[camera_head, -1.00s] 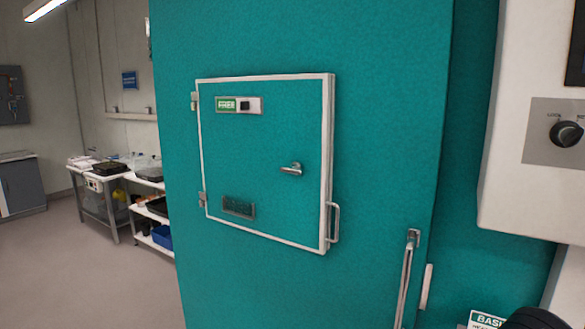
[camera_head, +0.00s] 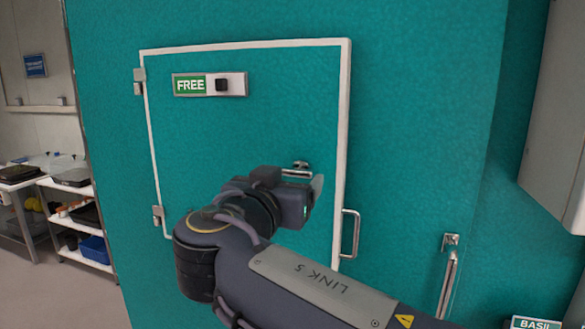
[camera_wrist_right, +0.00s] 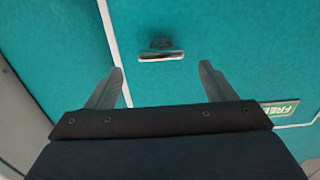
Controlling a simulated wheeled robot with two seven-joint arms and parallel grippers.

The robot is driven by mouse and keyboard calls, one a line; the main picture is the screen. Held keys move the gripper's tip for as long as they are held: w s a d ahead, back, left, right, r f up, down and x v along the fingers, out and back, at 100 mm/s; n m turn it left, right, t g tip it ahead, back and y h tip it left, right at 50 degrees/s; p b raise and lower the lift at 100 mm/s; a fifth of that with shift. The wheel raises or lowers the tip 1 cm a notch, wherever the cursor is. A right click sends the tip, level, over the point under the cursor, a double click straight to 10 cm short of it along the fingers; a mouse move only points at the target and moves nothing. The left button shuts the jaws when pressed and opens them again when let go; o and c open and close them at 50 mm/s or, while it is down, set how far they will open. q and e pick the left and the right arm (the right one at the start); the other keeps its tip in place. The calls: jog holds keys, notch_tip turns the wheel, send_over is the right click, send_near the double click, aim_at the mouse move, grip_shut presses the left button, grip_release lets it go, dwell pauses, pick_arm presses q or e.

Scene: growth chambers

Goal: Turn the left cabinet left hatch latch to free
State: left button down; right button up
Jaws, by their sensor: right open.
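The hatch (camera_head: 250,130) is a teal door in a white frame, closed on the teal cabinet. Its latch is a small silver lever handle (camera_head: 299,167), lying roughly horizontal in the head view and partly hidden by my right gripper. The handle (camera_wrist_right: 160,55) shows whole in the right wrist view. A plate with a green FREE label (camera_head: 189,85) and a dark square knob sits at the hatch's top left. My right gripper (camera_head: 314,190) is open and empty; in the wrist view its fingers (camera_wrist_right: 160,82) stand either side of the handle's line, short of it. My left gripper is out of view.
A silver pull handle (camera_head: 349,234) is at the hatch's right edge, and a long vertical handle (camera_head: 447,275) is lower right. A pale box (camera_head: 555,125) juts out at the right. A shelf unit with trays (camera_head: 75,215) stands at the far left.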

aim_at(295, 173)
jog(key=x, duration=0.2)
jog(key=shift+w+p, duration=0.35)
jog(key=shift+w, duration=0.05)
jog(key=shift+w+d, duration=0.25)
jog(key=shift+w, duration=0.25)
jog(key=shift+f, duration=0.1)
jog(key=c, duration=1)
